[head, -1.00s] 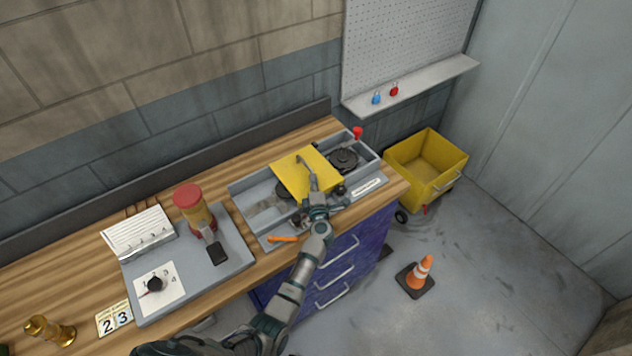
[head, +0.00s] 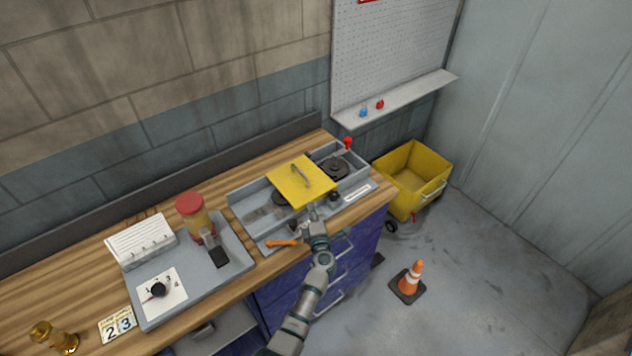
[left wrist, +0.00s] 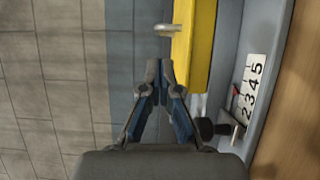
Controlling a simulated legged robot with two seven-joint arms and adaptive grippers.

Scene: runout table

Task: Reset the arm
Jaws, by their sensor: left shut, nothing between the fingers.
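My left gripper (head: 312,212) is at the front edge of a grey machine tray (head: 256,228) on the wooden bench. In the left wrist view the gripper (left wrist: 158,70) is shut, with nothing between its fingertips. A yellow cover (head: 301,184) with a metal handle lies over the middle of the tray, just beyond the gripper. The cover also shows in the left wrist view (left wrist: 196,60), beside and beyond the fingertips. I cannot tell whether they touch it. A number scale (left wrist: 249,90) shows to the right there. My right gripper is not in view.
An orange-handled tool (head: 281,243) lies at the tray's front edge. A grey plate (head: 228,262) with a dial and a red-capped jar (head: 192,212) stands left. A yellow bin (head: 413,178) and a traffic cone (head: 411,278) stand on the floor right. Floor around the cone is clear.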

